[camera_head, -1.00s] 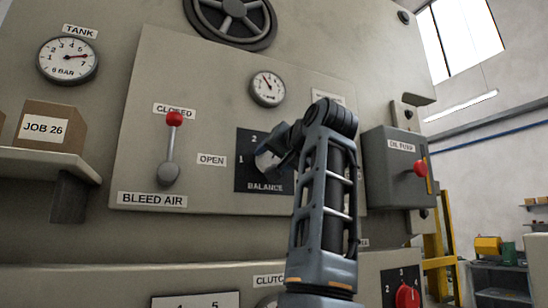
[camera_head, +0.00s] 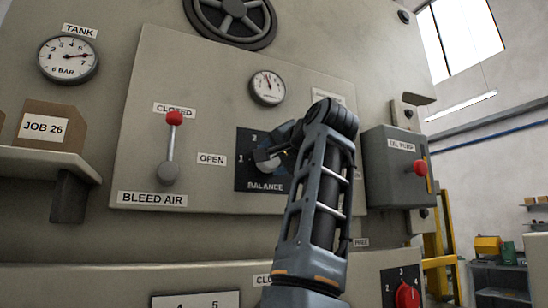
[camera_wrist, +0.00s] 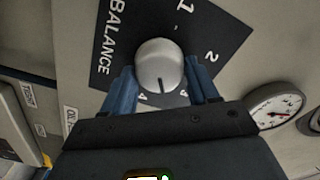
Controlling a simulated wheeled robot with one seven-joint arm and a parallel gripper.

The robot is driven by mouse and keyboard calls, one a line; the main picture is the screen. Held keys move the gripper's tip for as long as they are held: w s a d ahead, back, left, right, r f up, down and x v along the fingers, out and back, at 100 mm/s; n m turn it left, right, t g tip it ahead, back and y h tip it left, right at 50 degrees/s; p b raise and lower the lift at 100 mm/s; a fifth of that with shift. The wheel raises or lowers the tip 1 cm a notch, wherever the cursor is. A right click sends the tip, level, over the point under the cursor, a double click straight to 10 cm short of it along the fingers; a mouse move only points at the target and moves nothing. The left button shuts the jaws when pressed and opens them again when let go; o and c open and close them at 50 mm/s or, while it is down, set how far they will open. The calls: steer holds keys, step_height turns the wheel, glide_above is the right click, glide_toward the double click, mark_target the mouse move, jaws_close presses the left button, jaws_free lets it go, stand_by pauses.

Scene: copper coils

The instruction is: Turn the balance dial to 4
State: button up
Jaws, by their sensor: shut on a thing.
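The balance dial is a silver round knob (camera_wrist: 158,62) on a dark plate marked BALANCE (camera_head: 246,175). In the wrist view, my gripper (camera_wrist: 161,80) has one blue finger on each side of the knob and is shut on it. The knob's dark mark points down in that view, between the 4 at lower left and the partly hidden spot to its right where 3 would sit. Numbers 1 and 2 are clear of the fingers. In the head view, my gripper (camera_head: 277,156) and wrist cover the plate's right part.
A small gauge (camera_head: 267,87) is above the dial, its needle nearly upright. The red-tipped bleed air lever (camera_head: 171,147) is to the left. The oil pump box (camera_head: 396,166) with a red-knobbed lever stands out close to the right of my arm.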

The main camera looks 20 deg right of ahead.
steer(key=m, duration=0.6)
steer(key=shift+d+f+m, duration=0.15)
steer(key=shift+m, duration=0.25)
stand_by(0.4)
steer(key=o, duration=1)
steer(key=s+b, duration=0.1)
steer(key=s, duration=0.4)
steer(key=s+b, duration=0.1)
steer(key=s, duration=0.1)
steer(key=shift+s+d+b, duration=0.35)
steer(key=shift+s, duration=0.05)
steer(key=shift+s, duration=0.1)
